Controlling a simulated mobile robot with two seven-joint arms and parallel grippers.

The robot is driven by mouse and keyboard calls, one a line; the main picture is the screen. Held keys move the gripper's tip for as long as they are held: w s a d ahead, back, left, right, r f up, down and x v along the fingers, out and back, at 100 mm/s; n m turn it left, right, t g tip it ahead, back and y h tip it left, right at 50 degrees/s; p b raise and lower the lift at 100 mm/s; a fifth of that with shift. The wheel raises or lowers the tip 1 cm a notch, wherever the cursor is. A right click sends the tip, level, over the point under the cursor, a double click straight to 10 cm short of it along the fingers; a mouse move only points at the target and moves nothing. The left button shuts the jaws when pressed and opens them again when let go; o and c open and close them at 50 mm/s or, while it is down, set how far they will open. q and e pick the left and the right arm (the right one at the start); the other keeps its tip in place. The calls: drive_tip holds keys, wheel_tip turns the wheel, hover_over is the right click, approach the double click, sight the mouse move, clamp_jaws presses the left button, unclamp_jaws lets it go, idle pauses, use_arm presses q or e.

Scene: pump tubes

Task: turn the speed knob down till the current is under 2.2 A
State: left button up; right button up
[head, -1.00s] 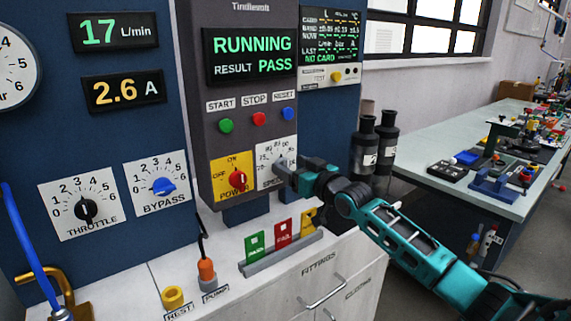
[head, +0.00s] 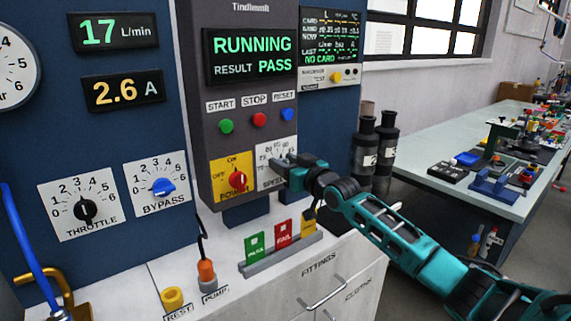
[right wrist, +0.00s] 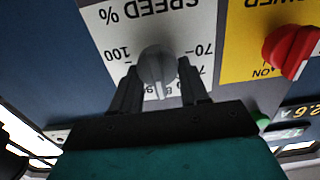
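The grey speed knob (right wrist: 157,66) sits on its white dial plate (right wrist: 205,22), which appears upside down in the right wrist view. Its pointer lies between the 70 and 100 marks, toward the gripper. My right gripper (right wrist: 158,72) is open, with one finger on each side of the knob and small gaps apparent. In the head view my right gripper (head: 277,168) covers most of the speed dial (head: 268,150) and hides the knob. The current display (head: 124,91) reads 2.6 A. My left gripper is not in view.
The red power knob (head: 237,180) on its yellow plate is close beside the speed dial. Start (head: 226,126), stop (head: 259,119) and reset (head: 288,114) buttons are above. Coloured card blocks (head: 284,234) stand below in a rack. The main screen (head: 249,55) reads RUNNING, PASS.

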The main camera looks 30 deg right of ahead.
drive_tip(key=c, duration=0.5)
drive_tip(key=shift+n, duration=0.4)
drive_tip(key=shift+a+n+p, duration=0.15)
drive_tip(key=shift+n+p, duration=0.45)
drive_tip(key=shift+n, duration=0.6)
drive_tip(key=shift+a+f+n+p, duration=0.15)
drive_tip(key=shift+n+p, duration=0.3)
drive_tip(key=shift+n, duration=0.85)
drive_tip(key=o, duration=1.1)
drive_tip(key=shift+c, duration=0.2)
drive_tip(key=shift+s, duration=0.15)
